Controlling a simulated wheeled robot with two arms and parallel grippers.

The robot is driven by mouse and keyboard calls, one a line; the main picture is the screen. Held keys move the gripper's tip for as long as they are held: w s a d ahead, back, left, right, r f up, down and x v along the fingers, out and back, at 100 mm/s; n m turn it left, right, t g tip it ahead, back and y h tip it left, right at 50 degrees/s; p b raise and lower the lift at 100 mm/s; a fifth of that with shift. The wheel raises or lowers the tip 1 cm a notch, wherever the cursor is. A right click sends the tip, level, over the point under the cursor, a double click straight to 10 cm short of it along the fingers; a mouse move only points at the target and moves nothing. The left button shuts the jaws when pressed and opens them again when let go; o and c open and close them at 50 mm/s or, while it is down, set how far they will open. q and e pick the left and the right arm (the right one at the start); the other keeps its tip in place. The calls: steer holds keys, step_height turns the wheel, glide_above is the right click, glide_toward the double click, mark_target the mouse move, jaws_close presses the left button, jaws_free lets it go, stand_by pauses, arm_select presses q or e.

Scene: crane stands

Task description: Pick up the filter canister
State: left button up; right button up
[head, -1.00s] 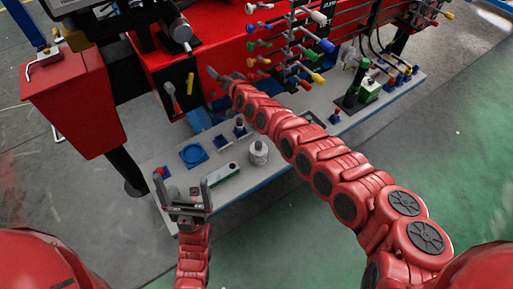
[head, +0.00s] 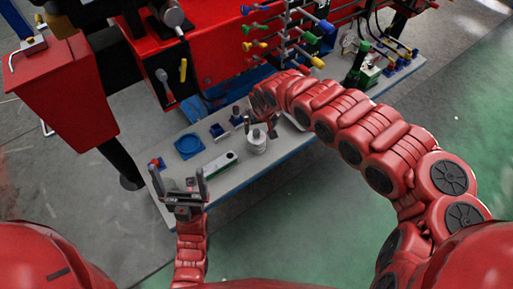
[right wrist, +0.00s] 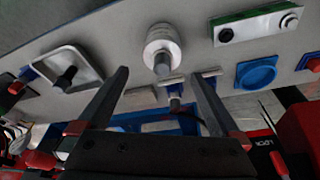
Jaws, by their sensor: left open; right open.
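The filter canister, a whitish-grey cylinder (head: 257,146), stands on the grey shelf board in the head view. It also shows in the right wrist view (right wrist: 161,42), ahead of the fingertips and roughly midway between them. My right gripper (head: 261,124) is open at the canister's top in the head view, its fingers partly hidden by my arm. In the right wrist view the right gripper (right wrist: 160,76) has nothing between its fingers. My left gripper (head: 187,176) is open and empty, over the left front part of the board, away from the canister.
A green-and-white box (head: 220,162) and a blue round dish (head: 189,146) lie left of the canister. A small blue-based part (head: 217,131) stands behind it. A red rack with coloured handles (head: 285,30) rises behind. A green-topped device (head: 362,72) stands at the right.

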mark_target(257, 133)
steer(key=x, duration=0.5)
steer(key=shift+a, duration=0.25)
steer(key=shift+w+d+f, duration=0.1)
steer(key=shift+d+f, duration=0.05)
steer(key=shift+f, duration=0.35)
steer(key=shift+w+a+f+p, duration=0.15)
steer(key=shift+a+f+p, duration=0.05)
steer(key=shift+f+p, duration=0.1)
steer(key=x, duration=0.3)
steer(key=shift+a+f, duration=0.15)
steer(key=shift+w+f+b, duration=0.2)
steer(key=shift+f+b, duration=0.2)
steer(key=shift+f, duration=0.25)
steer(key=shift+c, duration=0.3)
steer(key=c, duration=1.4)
jaws_close()
steer(key=shift+r, duration=0.1)
